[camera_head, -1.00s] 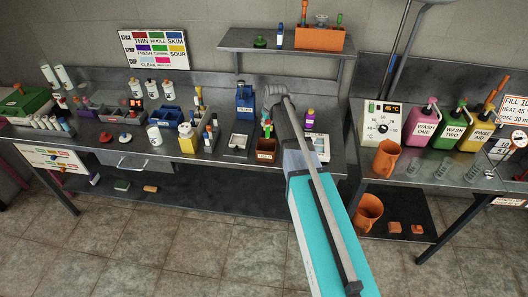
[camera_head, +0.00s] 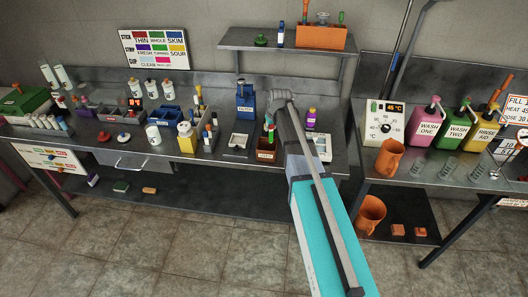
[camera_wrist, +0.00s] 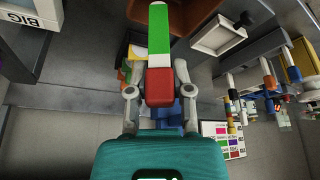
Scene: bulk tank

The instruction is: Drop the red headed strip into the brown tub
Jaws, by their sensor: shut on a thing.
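The red headed strip (camera_wrist: 160,87) is in my gripper (camera_wrist: 160,93) in the wrist view. Its red block sits between the two fingertips, with a white band and a long green end beyond it. The gripper is shut on the red part. The brown tub (camera_head: 266,155) stands on the bench in the head view, with a pale label on its front, just left of my arm. In the wrist view a brown surface (camera_wrist: 190,18), likely the tub, lies behind the green end. My fingers are hard to make out in the head view.
A shelf with an orange box (camera_head: 320,37) hangs above.

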